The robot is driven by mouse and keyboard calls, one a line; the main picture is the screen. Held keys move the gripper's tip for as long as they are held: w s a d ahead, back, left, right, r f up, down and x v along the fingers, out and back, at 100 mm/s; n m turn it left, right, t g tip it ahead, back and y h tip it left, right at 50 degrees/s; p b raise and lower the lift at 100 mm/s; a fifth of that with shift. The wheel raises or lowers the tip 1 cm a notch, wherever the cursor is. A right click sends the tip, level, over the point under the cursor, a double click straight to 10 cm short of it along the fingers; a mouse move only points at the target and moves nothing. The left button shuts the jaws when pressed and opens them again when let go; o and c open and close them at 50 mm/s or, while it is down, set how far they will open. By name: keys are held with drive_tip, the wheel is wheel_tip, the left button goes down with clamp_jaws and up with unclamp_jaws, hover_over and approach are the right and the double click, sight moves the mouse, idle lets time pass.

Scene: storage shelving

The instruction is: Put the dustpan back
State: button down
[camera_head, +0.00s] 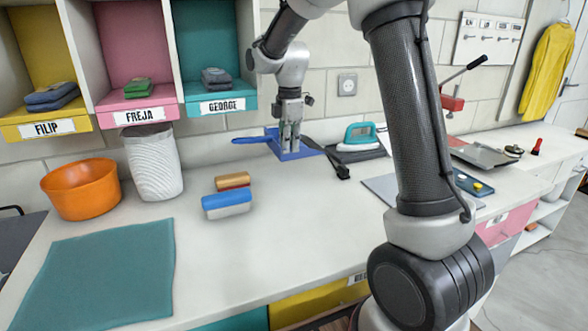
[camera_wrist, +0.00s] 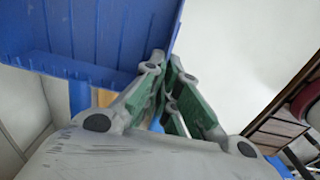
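The blue dustpan (camera_head: 304,153) is at the back of the worktop near the wall, with its handle pointing left. My gripper (camera_head: 289,146) points down at it from above. In the wrist view the ribbed pan of the dustpan (camera_wrist: 90,35) fills the upper left. There my fingertips (camera_wrist: 167,65) are close together at the dustpan's edge and appear shut on it. The fingers hide the exact contact. I cannot tell whether the dustpan touches the worktop.
An iron (camera_head: 361,136) stands right of the dustpan. A white bin (camera_head: 153,165), an orange bowl (camera_head: 82,190) and a blue-topped brush (camera_head: 227,203) are to the left. Labelled cubbies hang above. The front middle of the worktop (camera_head: 270,250) is clear.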

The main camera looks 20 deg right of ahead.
wheel_tip(320, 180, down, 9)
drive_tip(key=shift+f, duration=0.1)
idle(0.3)
drive_tip(key=shift+f, duration=0.45)
drive_tip(key=c, duration=1.6)
unclamp_jaws()
drive_tip(key=shift+c, duration=0.2)
